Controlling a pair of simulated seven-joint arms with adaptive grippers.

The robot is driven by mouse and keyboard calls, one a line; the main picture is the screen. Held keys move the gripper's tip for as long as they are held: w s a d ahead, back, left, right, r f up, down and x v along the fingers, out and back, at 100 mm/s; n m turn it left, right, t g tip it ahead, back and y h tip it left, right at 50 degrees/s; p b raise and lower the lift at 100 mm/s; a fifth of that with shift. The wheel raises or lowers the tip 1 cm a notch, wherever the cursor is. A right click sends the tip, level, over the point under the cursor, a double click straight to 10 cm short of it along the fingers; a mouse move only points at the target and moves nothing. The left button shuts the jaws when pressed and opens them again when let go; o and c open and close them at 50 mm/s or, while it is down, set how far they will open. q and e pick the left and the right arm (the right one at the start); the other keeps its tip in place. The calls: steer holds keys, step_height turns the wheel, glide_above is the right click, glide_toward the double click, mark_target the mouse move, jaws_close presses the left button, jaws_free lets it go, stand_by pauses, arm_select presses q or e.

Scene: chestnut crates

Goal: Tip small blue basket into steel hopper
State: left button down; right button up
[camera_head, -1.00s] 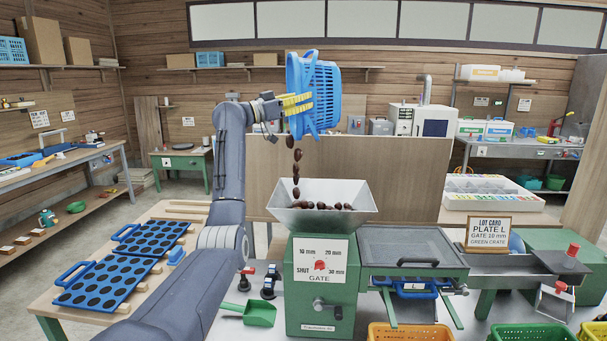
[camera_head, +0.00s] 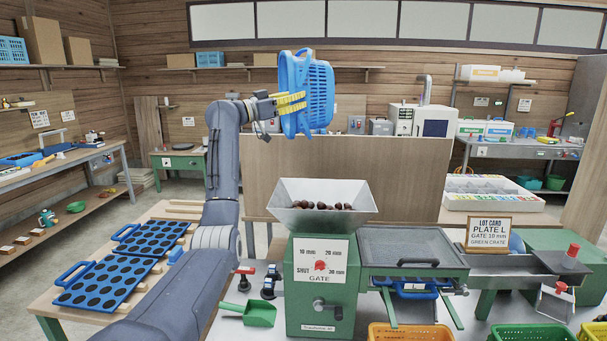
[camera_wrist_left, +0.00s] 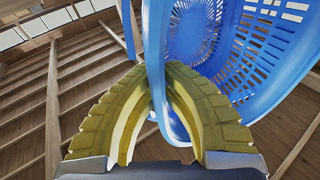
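The small blue basket (camera_head: 321,95) is held tipped on its side, high above the steel hopper (camera_head: 322,222). My left gripper (camera_head: 300,101) is shut on the basket's blue rim or handle. In the left wrist view the yellow fingers (camera_wrist_left: 158,88) close around a blue bar of the basket (camera_wrist_left: 255,60). The part of its inside that shows there looks empty. Dark brown chestnuts (camera_head: 322,205) lie in the hopper. No chestnuts are falling. My right gripper is not in view.
The hopper stands on a green gate housing (camera_head: 300,290). A green scoop (camera_head: 260,313) lies to its left and a covered tray (camera_head: 405,247) sits to its right. Blue hole plates (camera_head: 100,285) lie on the left table. A wooden panel (camera_head: 390,180) stands behind. The air around the basket is clear.

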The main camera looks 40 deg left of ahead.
arm_select(q)
steer(key=d+g, duration=0.1)
steer(key=w+d+f+m+g, duration=0.1)
steer(key=w+d+f+y, duration=0.1)
steer(key=shift+d+f+m+g, duration=0.15)
steer(key=shift+d+m+g, duration=0.2)
steer(key=shift+m+g, duration=0.05)
steer(key=w+d+f+m+g+y+p, duration=0.2)
steer(key=w+d+f+y, duration=0.4)
steer(key=d+f, duration=0.3)
steer(key=w+d+f+m+g+y+p, duration=0.1)
steer(key=w+d+f+g+y+p, duration=0.4)
steer(key=d+f, duration=0.4)
steer(key=shift+w+d+f+m+g+y+p, duration=0.4)
steer(key=shift+w+d+g, duration=0.6)
steer(key=shift+d, duration=0.8)
steer(key=shift+w+r, duration=0.1)
steer(key=shift+r, duration=0.1)
